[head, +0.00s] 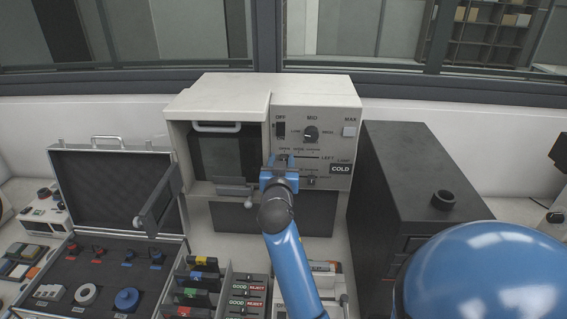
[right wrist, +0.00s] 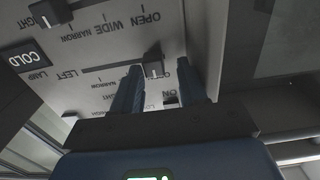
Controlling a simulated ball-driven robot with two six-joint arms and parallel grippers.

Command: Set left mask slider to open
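The left mask slider's knob (right wrist: 153,68) is a small dark block with a white line on the slot marked LEFT (right wrist: 70,73) in the right wrist view, where the panel appears upside down. It sits at the right end of the visible slot, near an OPEN label partly covered by my fingers. My right gripper (right wrist: 160,78) is open, with the knob between its fingers, close to the left finger; contact cannot be told. My left gripper is not in view.
A second slider knob (right wrist: 45,15) is on the neighbouring slot. The cream press (head: 225,95) has a screen window at left. A black cabinet (head: 400,165) stands right of it. An open case (head: 105,200) and slide racks (head: 200,285) lie at front left.

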